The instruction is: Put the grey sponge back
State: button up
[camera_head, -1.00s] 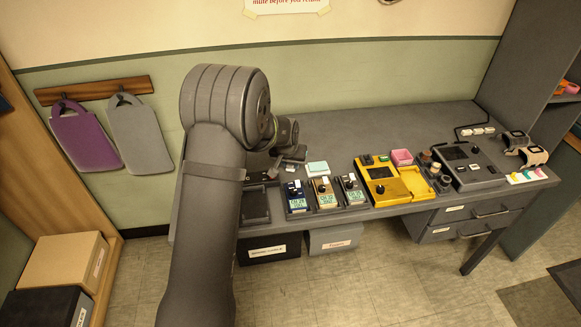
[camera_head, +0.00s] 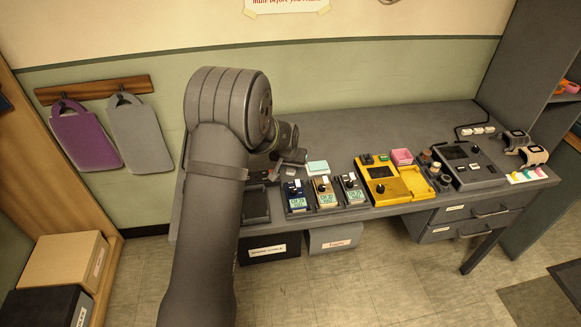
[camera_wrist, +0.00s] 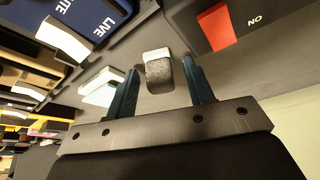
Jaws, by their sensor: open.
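The grey sponge (camera_wrist: 158,72) is a small speckled dark grey block with a white strip at one end. In the wrist view it lies on the grey desk between the two fingers of my gripper (camera_wrist: 157,88), with a gap on each side. My gripper is open and the fingers are not closed on it. In the head view my gripper (camera_head: 294,157) is low over the desk's left part, partly behind my arm. A small pale patch (camera_head: 289,170) just below it may be the sponge; it is too small to be sure.
Blue (camera_head: 296,196), tan (camera_head: 325,192) and grey (camera_head: 352,188) meters stand in front. A pale block (camera_head: 317,168) lies behind them. A yellow device (camera_head: 383,172) with a tray and a pink block (camera_head: 402,157) stand right. A dark surface with a red label (camera_wrist: 225,25) is near the right finger.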

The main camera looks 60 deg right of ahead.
jog(key=v, duration=1.2)
jog(key=shift+f, duration=0.1)
jog(key=x, duration=1.2)
jog(key=shift+f, duration=0.25)
jog(key=shift+d+r, duration=0.1)
jog(key=shift+r, duration=1.15)
jog(key=shift+f, duration=0.1)
